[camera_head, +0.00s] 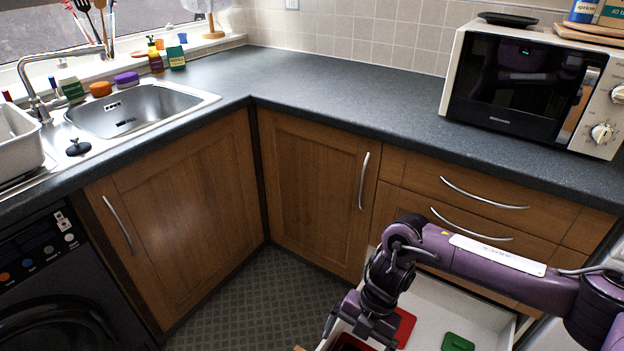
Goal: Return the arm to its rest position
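My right arm (500,262), purple with dark joints, comes in from the right edge and reaches across the open drawer. Its wrist bends down, and my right gripper (362,332) hangs at the drawer's left part, close to the bottom edge of the view. Its fingertips are not clear, so I cannot tell whether it is open or holds anything. My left arm and gripper are not in view.
The white drawer (428,300) is pulled out below the counter, with a red item (405,327) and a green item (458,342) inside. A microwave (530,85) stands on the counter (345,95). A sink (135,108) is at left. The middle counter is clear.

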